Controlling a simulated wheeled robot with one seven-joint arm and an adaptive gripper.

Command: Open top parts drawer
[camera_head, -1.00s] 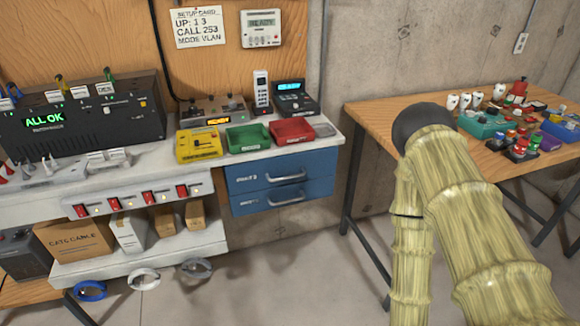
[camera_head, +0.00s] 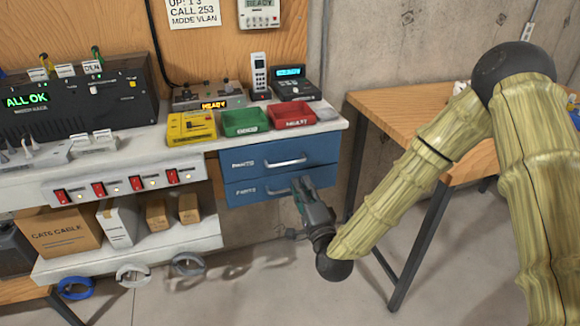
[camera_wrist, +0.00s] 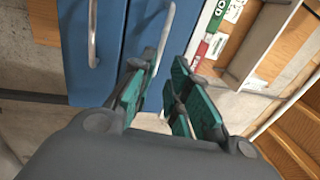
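The blue top parts drawer (camera_head: 250,160) is closed under the right end of the white bench, with a silver bar handle (camera_head: 286,161). The blue lower drawer (camera_head: 248,192) is closed beneath it. My gripper (camera_head: 302,184) is in front of the lower drawer, below the top handle, and hides part of the lower handle. In the wrist view, my gripper (camera_wrist: 163,83) has its teal fingers apart with nothing held. Two blue drawer fronts show there, one with a handle (camera_wrist: 92,35) at left and one with a handle (camera_wrist: 166,30) just beyond the fingertips.
Boxes (camera_head: 62,232) fill the shelf at left. A wooden table (camera_head: 400,105) with dark legs stands right, behind my arm. The floor below the drawers is clear.

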